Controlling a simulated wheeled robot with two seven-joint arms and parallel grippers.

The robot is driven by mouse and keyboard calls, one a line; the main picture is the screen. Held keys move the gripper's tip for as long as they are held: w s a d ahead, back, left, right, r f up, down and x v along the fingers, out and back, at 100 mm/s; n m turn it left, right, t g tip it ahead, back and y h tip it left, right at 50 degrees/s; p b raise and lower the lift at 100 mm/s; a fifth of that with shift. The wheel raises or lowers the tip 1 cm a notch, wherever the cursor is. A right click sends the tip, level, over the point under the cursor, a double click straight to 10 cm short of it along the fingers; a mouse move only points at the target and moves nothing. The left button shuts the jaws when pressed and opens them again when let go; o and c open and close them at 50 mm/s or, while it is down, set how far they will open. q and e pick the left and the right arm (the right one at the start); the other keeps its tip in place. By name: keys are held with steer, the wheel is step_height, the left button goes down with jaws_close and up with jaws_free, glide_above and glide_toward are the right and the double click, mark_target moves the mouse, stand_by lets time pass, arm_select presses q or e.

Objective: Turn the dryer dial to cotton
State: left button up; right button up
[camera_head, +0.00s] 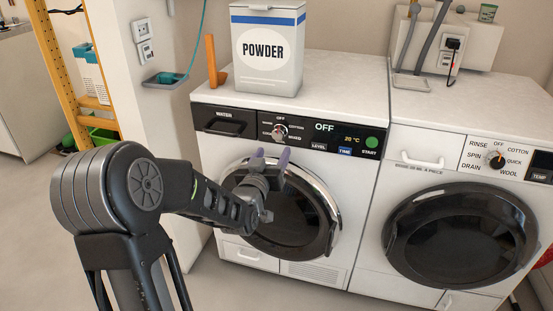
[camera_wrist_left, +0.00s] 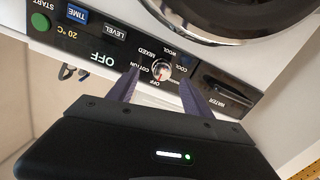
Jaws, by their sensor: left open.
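The left machine (camera_head: 240,255) has a black panel (camera_head: 335,133) with a round dial (camera_head: 280,131), marked OFF, COTTON, MIXED, WOOL and COOL. I take it for the dryer. Its display (camera_head: 324,127) reads OFF; I cannot clearly tell where the dial points. The dial also shows upside down in the left wrist view (camera_wrist_left: 161,70). My left gripper (camera_head: 272,157) is open and empty, in front of the panel and just below the dial in the head view. In the left wrist view its fingers (camera_wrist_left: 159,77) flank the dial, apparently without touching it. My right gripper is not in view.
A POWDER box (camera_head: 268,55) stands on the left machine. The right machine (camera_head: 400,195) has its own dial (camera_head: 496,159) with RINSE, SPIN, DRAIN, COTTON, QUICK and WOOL. A wall (camera_head: 150,100) and yellow shelf (camera_head: 62,75) stand to the left.

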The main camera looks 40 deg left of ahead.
mark_target(278, 135)
arm_select(q)
steer(key=shift+s+a+r, duration=0.2)
steer(key=shift+a+r, duration=0.2)
steer(key=shift+r, duration=0.2)
steer(key=shift+x, duration=3.9)
steer(key=shift+c, duration=0.2)
jaws_close()
